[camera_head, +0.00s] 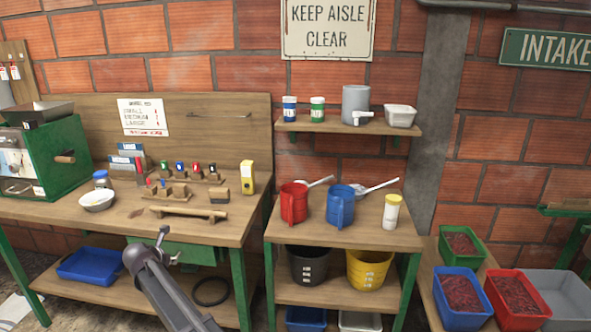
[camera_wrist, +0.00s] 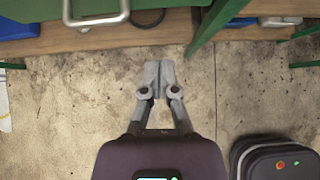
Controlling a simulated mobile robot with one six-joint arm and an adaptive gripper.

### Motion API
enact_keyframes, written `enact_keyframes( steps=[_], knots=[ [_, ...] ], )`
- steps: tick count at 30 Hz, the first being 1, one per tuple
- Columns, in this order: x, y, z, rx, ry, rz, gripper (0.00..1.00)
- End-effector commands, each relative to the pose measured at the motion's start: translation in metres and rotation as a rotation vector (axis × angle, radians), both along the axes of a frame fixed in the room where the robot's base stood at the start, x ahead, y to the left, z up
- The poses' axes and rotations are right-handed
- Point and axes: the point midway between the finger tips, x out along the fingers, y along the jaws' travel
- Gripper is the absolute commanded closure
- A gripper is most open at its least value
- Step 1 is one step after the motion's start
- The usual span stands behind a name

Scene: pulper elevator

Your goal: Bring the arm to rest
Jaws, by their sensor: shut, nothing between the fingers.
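My gripper (camera_wrist: 160,78) shows in the wrist view with its two grey fingers together and nothing between them. It is over bare, stained concrete floor, just in front of the lower shelf edge of the workbench (camera_wrist: 120,38). In the head view my grey arm (camera_head: 168,285) rises at the lower middle, in front of the workbench (camera_head: 120,222).
A green table leg (camera_wrist: 218,25) stands right of my fingers in the wrist view. A red jug (camera_head: 293,203) and a blue jug (camera_head: 341,206) stand on the middle table. Red, blue and green crates stand at the right. The floor around my fingers is clear.

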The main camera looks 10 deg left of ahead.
Motion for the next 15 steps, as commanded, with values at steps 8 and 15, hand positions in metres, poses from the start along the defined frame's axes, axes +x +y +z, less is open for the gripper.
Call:
enact_keyframes(
  steps=[8, 15],
  knots=[
    [0.016, -0.063, -0.006, 0.099, 0.042, -0.173, 1.0],
    [0.032, -0.167, -0.016, 0.276, 0.106, -0.495, 1.0]
  ],
)
